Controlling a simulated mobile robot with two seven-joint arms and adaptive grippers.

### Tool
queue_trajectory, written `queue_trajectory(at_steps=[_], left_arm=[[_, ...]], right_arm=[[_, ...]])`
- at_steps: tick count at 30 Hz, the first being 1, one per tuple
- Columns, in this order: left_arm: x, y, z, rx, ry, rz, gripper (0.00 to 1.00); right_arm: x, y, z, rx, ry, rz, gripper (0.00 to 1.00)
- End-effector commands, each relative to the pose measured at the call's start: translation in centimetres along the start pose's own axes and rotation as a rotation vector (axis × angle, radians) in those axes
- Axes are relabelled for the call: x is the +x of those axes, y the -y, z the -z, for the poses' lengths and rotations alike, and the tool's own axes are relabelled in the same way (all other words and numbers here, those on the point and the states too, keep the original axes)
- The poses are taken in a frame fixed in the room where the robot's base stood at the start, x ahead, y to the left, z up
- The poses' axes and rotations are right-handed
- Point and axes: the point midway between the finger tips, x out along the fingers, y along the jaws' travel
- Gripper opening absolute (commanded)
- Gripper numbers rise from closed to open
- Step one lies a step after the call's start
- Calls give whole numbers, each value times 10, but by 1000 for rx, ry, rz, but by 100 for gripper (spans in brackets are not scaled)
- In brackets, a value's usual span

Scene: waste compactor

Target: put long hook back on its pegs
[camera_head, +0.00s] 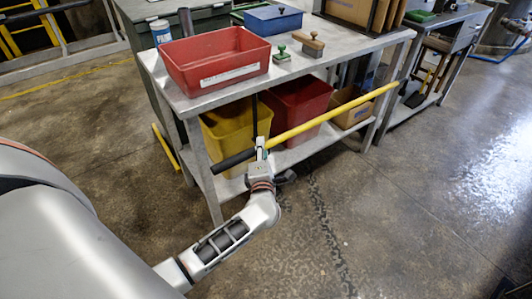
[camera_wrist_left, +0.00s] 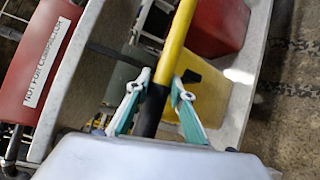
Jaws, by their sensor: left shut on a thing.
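The long hook is a yellow pole (camera_head: 335,114) with a black grip at its left end. It slants up to the right in the head view, in front of the workbench's lower shelf. My left gripper (camera_head: 262,146) is shut on it near where yellow meets black. In the left wrist view the pole (camera_wrist_left: 178,35) runs between the teal and white fingers of the gripper (camera_wrist_left: 158,95), its black part at the fingers. I cannot make out a hook end or the pegs. My right gripper is not in view.
The metal workbench (camera_head: 200,103) carries a red bin (camera_head: 215,62), a blue box (camera_head: 272,20) and stamps. Yellow (camera_head: 228,130) and red (camera_head: 300,98) bins stand on its lower shelf, close behind the pole. A second bench stands at right. The floor in front (camera_head: 400,220) is clear.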

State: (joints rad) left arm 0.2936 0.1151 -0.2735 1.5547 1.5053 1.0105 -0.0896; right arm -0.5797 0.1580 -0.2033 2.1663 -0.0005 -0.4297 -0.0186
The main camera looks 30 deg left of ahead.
Motion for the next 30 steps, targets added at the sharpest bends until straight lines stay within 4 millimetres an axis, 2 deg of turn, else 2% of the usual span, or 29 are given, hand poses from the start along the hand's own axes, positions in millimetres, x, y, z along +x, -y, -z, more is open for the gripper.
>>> queue_trajectory(at_steps=[1, 19, 24, 27, 30], left_arm=[[5, -5, 1, -3, 1, -6, 0], [49, -14, 30, -4, -1, -5, 0], [48, 8, 35, 0, -1, 2, 0], [49, 16, 37, 0, -1, 3, 0], [50, 23, 38, 0, -1, 2, 0]], right_arm=[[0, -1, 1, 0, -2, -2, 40], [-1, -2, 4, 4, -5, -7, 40], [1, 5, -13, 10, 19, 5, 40], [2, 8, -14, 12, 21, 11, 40], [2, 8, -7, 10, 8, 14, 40]])
